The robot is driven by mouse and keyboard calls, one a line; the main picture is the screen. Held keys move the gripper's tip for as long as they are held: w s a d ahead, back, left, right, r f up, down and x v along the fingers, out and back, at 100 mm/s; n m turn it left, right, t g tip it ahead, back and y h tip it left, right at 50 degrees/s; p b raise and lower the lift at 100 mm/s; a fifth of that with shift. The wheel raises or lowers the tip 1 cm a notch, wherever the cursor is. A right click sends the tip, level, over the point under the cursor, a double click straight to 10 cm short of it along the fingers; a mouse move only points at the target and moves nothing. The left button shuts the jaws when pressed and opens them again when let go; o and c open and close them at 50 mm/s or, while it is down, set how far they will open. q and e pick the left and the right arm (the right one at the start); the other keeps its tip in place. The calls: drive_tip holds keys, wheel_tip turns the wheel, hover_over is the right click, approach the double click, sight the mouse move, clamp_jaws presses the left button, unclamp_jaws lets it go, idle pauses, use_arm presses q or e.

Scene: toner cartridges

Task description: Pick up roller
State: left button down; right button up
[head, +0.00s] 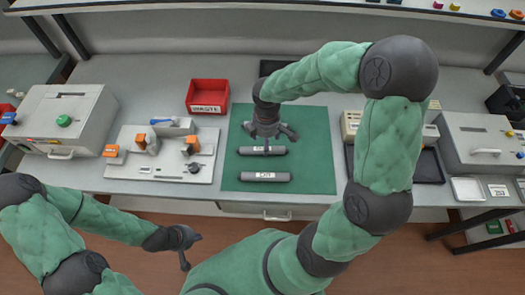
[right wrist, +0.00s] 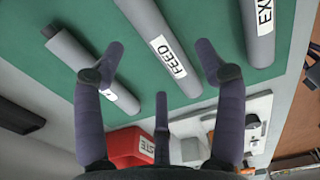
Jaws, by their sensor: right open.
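My right gripper (head: 268,136) is open and empty above the green mat, over the rollers. In the right wrist view its spread fingers (right wrist: 160,70) frame the grey roller marked FEED (right wrist: 178,78), with no contact visible. The EXIT roller (head: 252,177) lies nearest the mat's front edge and also shows at the right wrist view's upper right (right wrist: 261,42). The FEED roller (head: 247,151) lies behind it in the head view. A third grey roller (right wrist: 72,52), its label partly covered by a finger, is hidden in the head view. My left gripper (head: 188,248) is open and empty in front of the table.
A red WASTE bin (head: 208,94) stands left of the mat (head: 310,140). A white board with orange-handled parts (head: 135,172) and a grey machine (head: 68,120) are further left. A dark tray (head: 428,166) and another machine (head: 480,140) stand right. The mat's right side looks clear.

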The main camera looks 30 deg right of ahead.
sight(262, 151)
wheel_tip(262, 151, down, 4)
drive_tip(key=shift+w+a+f+b, duration=0.1)
drive_tip(key=shift+w+a+b, duration=0.05)
drive_tip(key=shift+b, duration=0.7)
drive_tip(key=c, duration=1.3)
